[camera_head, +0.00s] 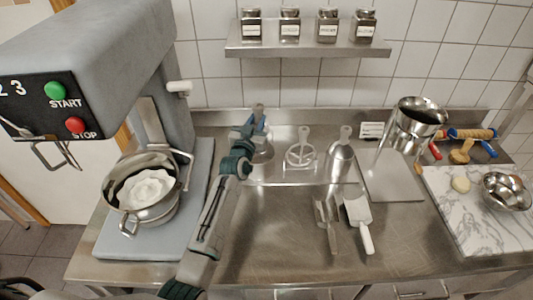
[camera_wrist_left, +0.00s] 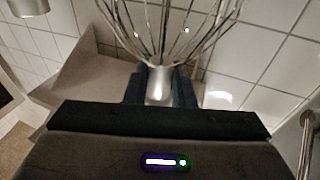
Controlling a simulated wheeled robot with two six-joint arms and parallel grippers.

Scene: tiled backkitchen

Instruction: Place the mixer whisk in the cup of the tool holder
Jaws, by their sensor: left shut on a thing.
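My left gripper (camera_head: 259,120) is at the back of the steel table, above the left end of the tool holder (camera_head: 300,180). In the left wrist view its two blue fingers are shut on the metal hub of the mixer whisk (camera_wrist_left: 158,84). The whisk's wires fan out away from the fingers, past the top of that view. In the head view the whisk is mostly hidden by the gripper. A round metal shape (camera_head: 263,158) shows just below the gripper; I cannot tell whether it is the cup or the whisk. My right gripper is not in view.
A flat beater (camera_head: 300,152) and another metal tool (camera_head: 341,158) stand to the right. A mixer (camera_head: 110,60) with a bowl (camera_head: 150,205) is on the left. Scoops (camera_head: 358,212) lie in front. A jar shelf (camera_head: 305,51) is on the wall. The table's front middle is clear.

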